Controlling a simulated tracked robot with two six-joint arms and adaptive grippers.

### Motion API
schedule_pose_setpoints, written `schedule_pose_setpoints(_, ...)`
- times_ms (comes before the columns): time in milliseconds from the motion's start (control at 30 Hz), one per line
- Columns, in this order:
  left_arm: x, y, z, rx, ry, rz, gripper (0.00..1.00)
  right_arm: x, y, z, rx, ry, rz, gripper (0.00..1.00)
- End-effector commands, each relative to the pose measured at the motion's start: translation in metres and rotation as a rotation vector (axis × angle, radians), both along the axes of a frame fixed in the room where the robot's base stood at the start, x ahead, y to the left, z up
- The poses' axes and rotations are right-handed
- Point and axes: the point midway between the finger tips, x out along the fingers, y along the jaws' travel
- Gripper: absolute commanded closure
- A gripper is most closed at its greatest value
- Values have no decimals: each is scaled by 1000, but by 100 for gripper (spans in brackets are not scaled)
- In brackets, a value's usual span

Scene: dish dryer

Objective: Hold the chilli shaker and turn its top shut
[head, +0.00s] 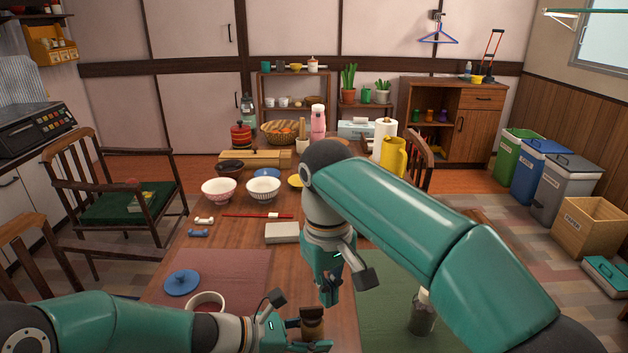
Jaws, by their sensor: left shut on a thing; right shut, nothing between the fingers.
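The chilli shaker (312,322) appears as a small dark container with a brown top, low in the middle of the head view. My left gripper (297,328) comes in from the left and is shut on it, covering much of its body. The shaker looks roughly upright. My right gripper (334,296) hangs down just above and to the right of the shaker. It is shut with nothing in it and looks apart from the top. Whether the top is turned open or shut is too small to tell.
A dark bottle with a pale cap (422,313) stands on the green mat (385,320) at right. A grey box (282,233), chopsticks and bowls (263,188) lie beyond.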

Motion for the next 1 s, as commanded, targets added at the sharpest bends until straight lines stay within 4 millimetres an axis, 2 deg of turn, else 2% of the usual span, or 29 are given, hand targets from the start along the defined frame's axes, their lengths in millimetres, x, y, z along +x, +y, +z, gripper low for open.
schedule_pose_setpoints(200, 0, 0, 0, 0, 0, 0, 93, -1, -1, -27, -2, 2, 0, 100)
schedule_pose_setpoints(400, 0, 0, 0, 0, 0, 0, 93, -1, -1, -44, 0, 2, -1, 100)
schedule_pose_setpoints(1000, 0, 0, 0, 0, 0, 0, 93, 0, -1, -49, 1, 0, 0, 100)
